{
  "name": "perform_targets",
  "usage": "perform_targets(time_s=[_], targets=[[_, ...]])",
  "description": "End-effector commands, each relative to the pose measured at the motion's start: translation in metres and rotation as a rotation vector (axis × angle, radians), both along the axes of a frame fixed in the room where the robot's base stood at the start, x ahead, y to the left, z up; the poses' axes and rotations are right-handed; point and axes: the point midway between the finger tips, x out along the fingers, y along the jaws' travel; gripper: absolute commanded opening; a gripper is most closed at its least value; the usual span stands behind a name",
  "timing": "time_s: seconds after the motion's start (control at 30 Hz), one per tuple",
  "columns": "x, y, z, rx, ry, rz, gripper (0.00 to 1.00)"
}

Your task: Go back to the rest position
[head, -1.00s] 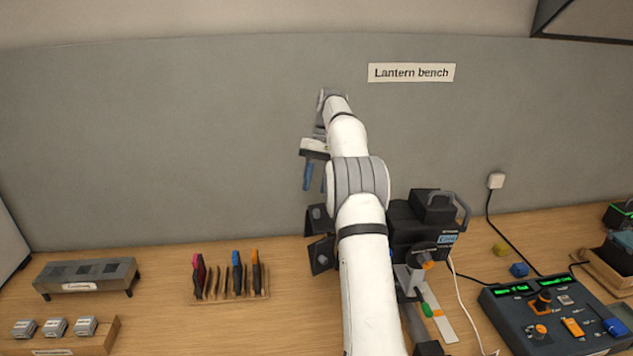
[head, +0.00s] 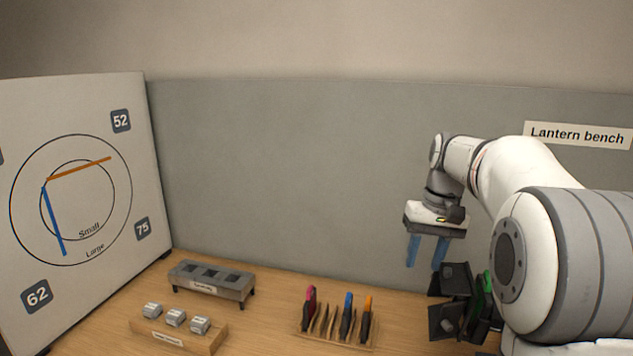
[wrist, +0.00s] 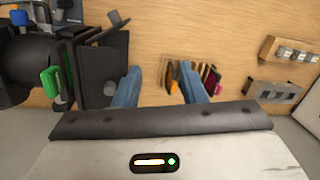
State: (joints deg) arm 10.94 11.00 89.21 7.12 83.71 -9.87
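My gripper (head: 427,252) is raised in front of the grey back panel, at the right of the head view. Its two blue fingers point down and stand apart with nothing between them; they also show in the wrist view (wrist: 168,90). Below and beside it in the head view is the black lamp (head: 452,310) with its flaps, partly hidden by my arm. A green piece shows on the lamp in the wrist view (wrist: 50,82).
A wooden rack (head: 335,338) holds pink, blue and orange-handled pieces. A grey slotted stand (head: 212,281) and a wooden block (head: 178,338) with 3 grey cubes are at left. A white board (head: 80,200) with circles stands far left. Bare wood lies between rack and stand.

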Motion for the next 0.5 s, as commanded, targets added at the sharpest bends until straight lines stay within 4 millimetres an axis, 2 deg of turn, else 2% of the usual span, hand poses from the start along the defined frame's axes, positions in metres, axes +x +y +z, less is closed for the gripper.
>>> perform_targets(time_s=[0.03,0.27,0.5], targets=[[-0.019,0.01,-0.005,-0.015,-0.025,0.003,0.38],[-0.101,0.04,-0.034,-0.079,-0.144,0.004,0.38],[-0.183,0.058,-0.087,-0.125,-0.27,0.014,0.38]])
